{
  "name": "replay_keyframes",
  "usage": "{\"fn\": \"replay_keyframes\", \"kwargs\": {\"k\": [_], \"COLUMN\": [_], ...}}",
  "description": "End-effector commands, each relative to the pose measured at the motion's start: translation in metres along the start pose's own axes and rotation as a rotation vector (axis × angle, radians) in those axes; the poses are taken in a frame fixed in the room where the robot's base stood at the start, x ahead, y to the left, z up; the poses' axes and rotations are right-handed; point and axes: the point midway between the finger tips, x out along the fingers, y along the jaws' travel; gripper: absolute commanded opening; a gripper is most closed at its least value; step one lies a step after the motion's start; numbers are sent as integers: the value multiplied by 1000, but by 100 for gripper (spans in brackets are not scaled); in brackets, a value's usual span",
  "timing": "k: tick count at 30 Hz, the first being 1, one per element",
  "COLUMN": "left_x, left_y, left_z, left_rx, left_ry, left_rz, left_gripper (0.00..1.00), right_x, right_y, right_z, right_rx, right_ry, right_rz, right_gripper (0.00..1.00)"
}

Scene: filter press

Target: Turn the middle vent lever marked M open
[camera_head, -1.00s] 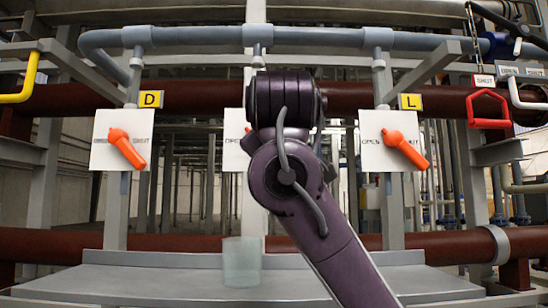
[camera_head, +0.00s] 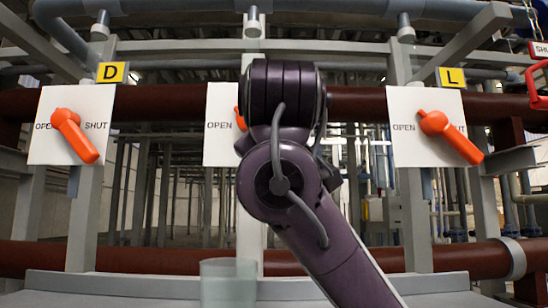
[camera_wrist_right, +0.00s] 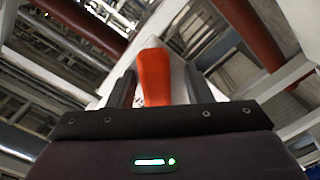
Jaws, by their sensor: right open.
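The middle orange lever (camera_head: 240,118) shows only as a sliver in the head view, on a white plate (camera_head: 219,125) whose word OPEN is readable at the left. My right arm covers the rest of the lever and plate, and no M label can be seen. In the right wrist view the orange lever (camera_wrist_right: 155,76) stands between the two dark fingers of my right gripper (camera_wrist_right: 160,86), which is open around it. I cannot tell whether the fingers touch it. My left gripper is not in view.
Lever D (camera_head: 75,136) and lever L (camera_head: 450,138) both slant down to the right, on OPEN/SHUT plates either side. A red handle (camera_head: 538,85) is at the right edge. A translucent container (camera_head: 228,284) stands on the ledge (camera_head: 110,287) below. Brown pipes run across.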

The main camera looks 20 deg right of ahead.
Motion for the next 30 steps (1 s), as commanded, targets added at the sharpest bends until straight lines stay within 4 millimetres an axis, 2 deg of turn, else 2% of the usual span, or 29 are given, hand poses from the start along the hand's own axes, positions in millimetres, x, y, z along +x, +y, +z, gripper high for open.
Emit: {"fn": "replay_keyframes", "kwargs": {"k": [2,5,13,18,23,30], "left_x": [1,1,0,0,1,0], "left_y": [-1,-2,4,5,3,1], "left_z": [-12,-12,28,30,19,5], "left_rx": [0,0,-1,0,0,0], "left_ry": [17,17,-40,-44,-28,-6], "left_rz": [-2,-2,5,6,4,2], "left_gripper": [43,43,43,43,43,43], "right_x": [-3,-4,-4,-4,-4,-3], "right_y": [0,0,0,0,0,0], "right_z": [0,0,0,0,0,0], "right_rx": [0,-1,-1,0,-1,1], "right_ry": [2,1,0,0,0,0], "right_rz": [1,1,1,0,0,0], "right_gripper": [45,45,44,22,1,0]}}
